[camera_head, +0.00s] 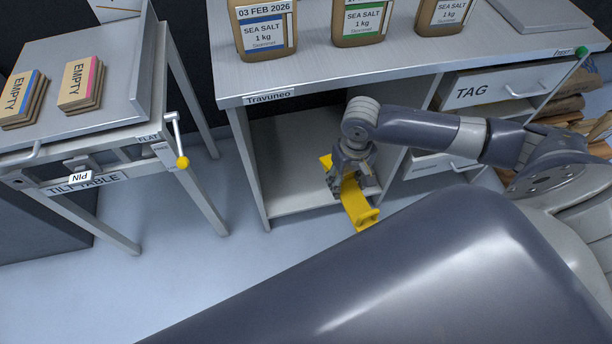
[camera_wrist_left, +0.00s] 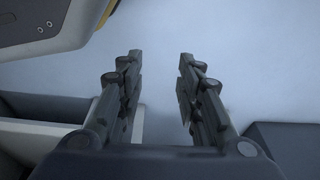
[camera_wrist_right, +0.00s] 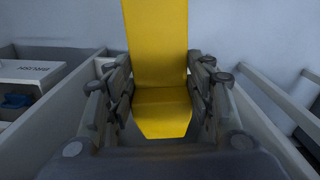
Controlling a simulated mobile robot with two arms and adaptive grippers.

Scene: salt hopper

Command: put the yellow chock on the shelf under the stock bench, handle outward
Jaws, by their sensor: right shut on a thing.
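The yellow chock (camera_head: 357,208) is in my right gripper (camera_head: 349,182), at the open front of the stock bench (camera_head: 420,66). A part with a hole, perhaps its handle, points toward the front right of the head view. The right wrist view shows the yellow chock (camera_wrist_right: 158,45) between both fingers of the right gripper (camera_wrist_right: 160,105). The shelf (camera_head: 290,165) under the bench is pale and looks bare where it shows. My arm and gripper hide part of the shelf. My left gripper (camera_wrist_left: 160,85) is open and empty in the left wrist view, over bare floor.
The floor (camera_head: 190,270) between is clear. A bench leg (camera_head: 250,175) bounds the shelf opening at left.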

